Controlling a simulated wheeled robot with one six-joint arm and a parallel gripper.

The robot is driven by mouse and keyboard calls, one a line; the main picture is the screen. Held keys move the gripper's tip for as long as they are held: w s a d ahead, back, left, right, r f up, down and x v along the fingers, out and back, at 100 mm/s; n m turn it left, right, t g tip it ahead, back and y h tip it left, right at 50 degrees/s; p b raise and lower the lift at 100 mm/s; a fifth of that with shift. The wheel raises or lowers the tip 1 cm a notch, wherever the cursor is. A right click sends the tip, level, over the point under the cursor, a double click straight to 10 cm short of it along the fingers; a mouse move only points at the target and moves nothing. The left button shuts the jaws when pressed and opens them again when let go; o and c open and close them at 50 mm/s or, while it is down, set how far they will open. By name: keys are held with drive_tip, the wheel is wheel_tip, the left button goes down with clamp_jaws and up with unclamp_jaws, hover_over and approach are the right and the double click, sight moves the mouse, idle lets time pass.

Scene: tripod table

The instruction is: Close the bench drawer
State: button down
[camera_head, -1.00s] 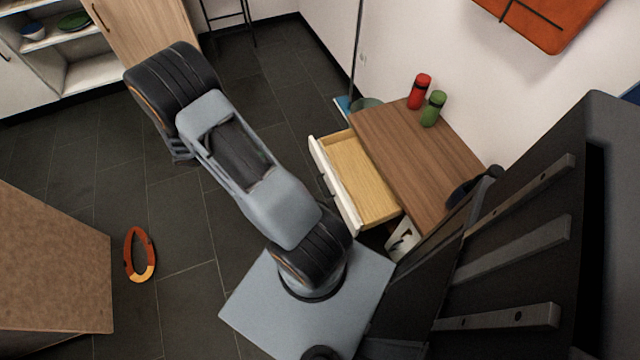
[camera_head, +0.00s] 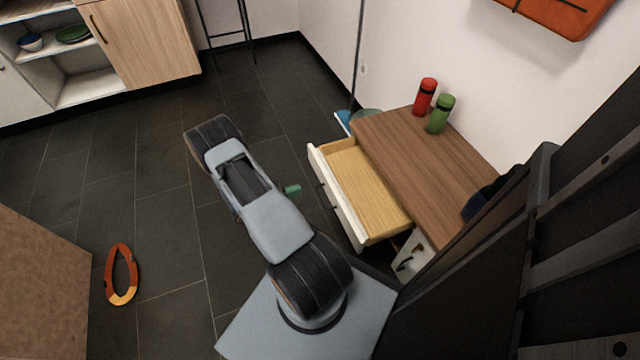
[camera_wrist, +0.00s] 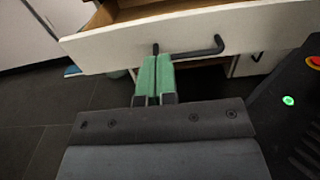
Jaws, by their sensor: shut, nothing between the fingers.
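The bench drawer (camera_head: 365,191) is pulled out from the wooden-topped bench (camera_head: 422,165), with its pale inside empty. Its white front (camera_head: 334,198) faces left toward my arm. In the wrist view the white drawer front (camera_wrist: 200,35) fills the upper part, with a dark bar handle (camera_wrist: 190,50). My gripper (camera_wrist: 157,58) has green fingers that are shut together and empty. Their tips are just below the handle, close to the drawer front; I cannot tell if they touch it. In the head view only a small green part of my gripper (camera_head: 293,189) shows beside my arm.
A red bottle (camera_head: 425,97) and a green bottle (camera_head: 440,114) stand on the bench top. An orange ring-shaped object (camera_head: 121,274) lies on the floor at left. A brown box-like surface (camera_head: 40,290) is at lower left. The dark tiled floor left of the drawer is clear.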

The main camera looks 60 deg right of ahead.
sight(327, 180)
drive_tip(key=b+x, duration=0.2)
drive_tip(key=x, duration=0.7)
